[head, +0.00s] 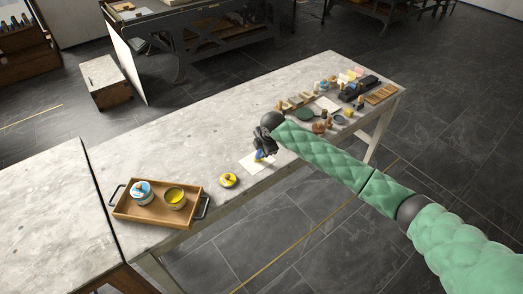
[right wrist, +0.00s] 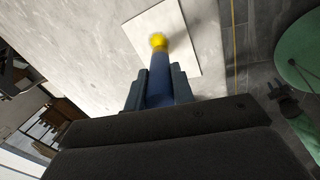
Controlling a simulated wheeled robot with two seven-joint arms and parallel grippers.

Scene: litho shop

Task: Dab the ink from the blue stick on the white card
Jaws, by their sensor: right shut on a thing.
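My right gripper (head: 262,151) is shut on the blue stick (head: 259,155), above the white card (head: 252,164) on the table. In the right wrist view the blue stick (right wrist: 159,80) sits between the two fingers of the gripper (right wrist: 159,88). Its yellow tip (right wrist: 158,41) points at the white card (right wrist: 180,33). I cannot tell whether the tip touches the card. The card shows no clear mark in either view. My left gripper is not in view.
A wooden tray (head: 122,211) with black handles holds a blue-and-white jar (head: 142,193) and a bowl with yellow inside (head: 174,197). A small yellow-topped round thing (head: 228,181) stands between tray and card. Several tools and blocks crowd the table's far right end.

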